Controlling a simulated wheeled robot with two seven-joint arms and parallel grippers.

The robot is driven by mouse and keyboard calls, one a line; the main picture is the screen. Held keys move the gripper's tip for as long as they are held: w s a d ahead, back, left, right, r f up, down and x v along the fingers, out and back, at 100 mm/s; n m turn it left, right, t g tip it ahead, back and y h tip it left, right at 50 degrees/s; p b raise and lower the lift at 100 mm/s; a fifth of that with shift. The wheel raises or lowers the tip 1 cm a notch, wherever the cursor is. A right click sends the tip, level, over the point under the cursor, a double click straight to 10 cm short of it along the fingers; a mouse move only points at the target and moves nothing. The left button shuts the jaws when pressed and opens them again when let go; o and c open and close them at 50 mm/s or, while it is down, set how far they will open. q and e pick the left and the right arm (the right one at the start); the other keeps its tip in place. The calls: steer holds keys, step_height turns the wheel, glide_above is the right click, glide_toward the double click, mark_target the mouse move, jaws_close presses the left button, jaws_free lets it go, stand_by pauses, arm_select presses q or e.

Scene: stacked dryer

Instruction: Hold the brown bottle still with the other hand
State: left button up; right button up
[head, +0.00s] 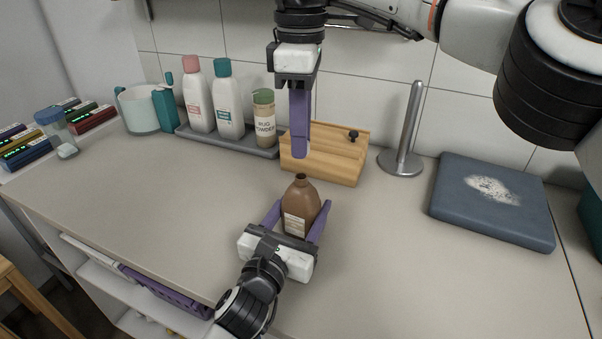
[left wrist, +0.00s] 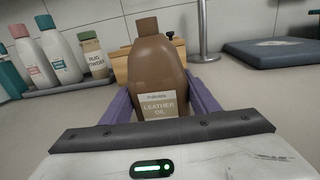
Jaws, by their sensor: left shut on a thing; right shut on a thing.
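The brown bottle (head: 301,200) stands upright on the counter, its label reading LEATHER OIL in the left wrist view (left wrist: 158,75). Its narrow neck points up, with a dark opening at the top in the head view. My left gripper (head: 297,212) is shut on the bottle low on its body, one purple finger on each side. My right gripper (head: 301,152) points straight down above and apart from the bottle's neck. It is shut on a small pale thing, mostly hidden between its fingers.
Behind stand a wooden box (head: 325,155), a steel post (head: 408,130) and a grey tray (head: 262,152) with pink-capped, teal-capped and rug powder bottles. A blue-grey board (head: 485,222) with white powder lies right. The counter around the brown bottle is clear.

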mark_target(301, 176)
steer(key=shift+d+f, duration=0.1)
steer(key=shift+f, duration=1.45)
steer(key=shift+f, duration=0.1)
steer(key=shift+f, duration=0.8)
steer(key=shift+f, duration=0.55)
steer(key=m, duration=0.6)
steer(key=shift+m, duration=0.4)
steer(key=o, duration=1)
